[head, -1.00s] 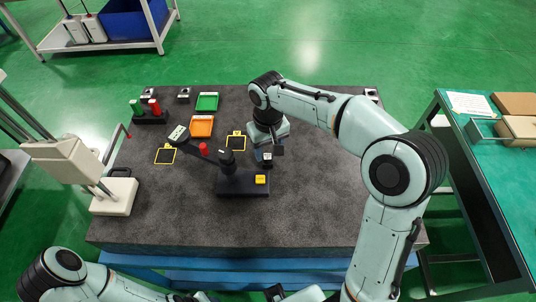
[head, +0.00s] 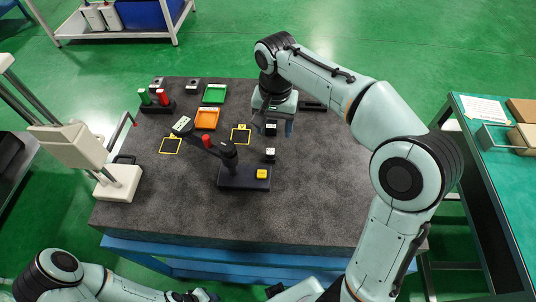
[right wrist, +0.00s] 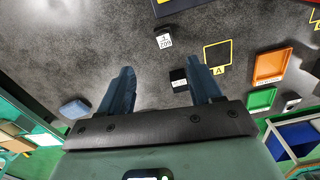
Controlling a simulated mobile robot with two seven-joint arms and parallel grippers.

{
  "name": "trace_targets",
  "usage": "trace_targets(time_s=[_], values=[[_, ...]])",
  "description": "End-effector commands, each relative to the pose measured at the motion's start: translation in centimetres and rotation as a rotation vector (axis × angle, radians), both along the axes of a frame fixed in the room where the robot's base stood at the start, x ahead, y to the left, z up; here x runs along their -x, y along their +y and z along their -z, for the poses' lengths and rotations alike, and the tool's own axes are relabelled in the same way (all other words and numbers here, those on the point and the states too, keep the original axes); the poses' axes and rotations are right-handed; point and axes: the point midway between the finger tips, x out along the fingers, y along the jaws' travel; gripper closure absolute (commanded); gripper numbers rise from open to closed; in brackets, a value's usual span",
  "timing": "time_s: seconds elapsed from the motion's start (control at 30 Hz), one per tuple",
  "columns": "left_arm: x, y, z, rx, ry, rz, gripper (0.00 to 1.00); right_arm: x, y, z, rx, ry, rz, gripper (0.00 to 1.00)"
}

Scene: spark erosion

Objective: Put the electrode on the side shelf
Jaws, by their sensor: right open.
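Two small black blocks with white labels stand on the dark mat; which thing is the electrode I cannot tell for sure. The farther block (head: 270,129) is at my right gripper (head: 273,122). The nearer block (head: 270,155) stands beside the black stand. In the right wrist view one labelled block (right wrist: 179,80) shows between the open fingers, closer to the right one, with no visible grip. The other labelled block (right wrist: 164,38) lies beyond the fingertips. A side shelf is not clearly identifiable.
A black stand (head: 243,178) with a yellow button is left of the nearer block. Yellow-framed squares (head: 241,135), an orange tray (head: 206,118) and a green tray (head: 214,94) lie farther left. A green-topped bench (head: 497,160) stands right. The mat's front right is clear.

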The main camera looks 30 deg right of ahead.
Motion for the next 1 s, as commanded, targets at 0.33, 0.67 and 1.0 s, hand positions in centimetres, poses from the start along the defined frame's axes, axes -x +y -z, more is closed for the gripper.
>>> trace_targets(time_s=[0.33,0.67,1.0], values=[[1.0,0.0,1.5,-0.001,0.011,0.0,0.57,0.0,0.0,6.3,0.0,0.004,-0.003,0.36],[1.2,0.0,1.6,0.0,0.012,0.0,0.57,-0.2,0.5,9.5,0.001,0.005,-0.005,0.36],[1.3,0.0,1.9,0.0,0.015,0.0,0.57,-0.3,0.5,12.1,0.001,0.001,-0.004,0.36]])
